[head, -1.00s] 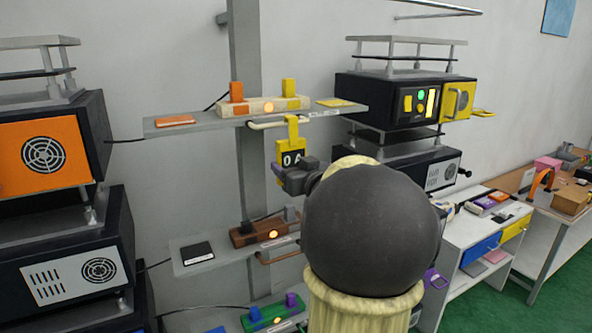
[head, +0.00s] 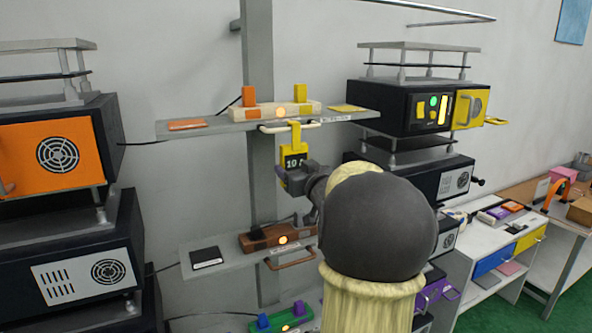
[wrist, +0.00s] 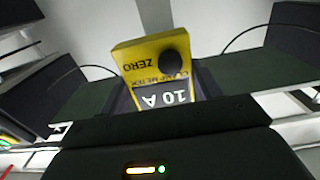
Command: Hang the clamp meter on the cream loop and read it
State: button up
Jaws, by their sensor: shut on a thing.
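The clamp meter (head: 294,157) is yellow with a dark display that reads 10 A. It hangs upright below the upper shelf, and its yellow hook top overlaps the cream loop (head: 270,128) under that shelf. I cannot tell whether the loop bears its weight. My gripper (head: 293,181) is shut on the lower part of the meter. In the wrist view the meter (wrist: 125,60) shows ZERO lettering, a round black knob and an upside-down 10 A. My arm hides part of the lower shelf.
A cream block (head: 288,110) with orange and yellow pegs and a lit lamp sits on the upper shelf (head: 220,128). Below is a brown block (head: 262,237) with a brown loop (head: 290,260). Black cabinets stand left and right. A white table is at right.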

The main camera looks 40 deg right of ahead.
jog(key=o, duration=1.2)
jog(key=b+v, duration=0.5)
jog(key=v, duration=1.2)
jog(key=shift+s, duration=0.2)
jog(key=shift+f, duration=0.1)
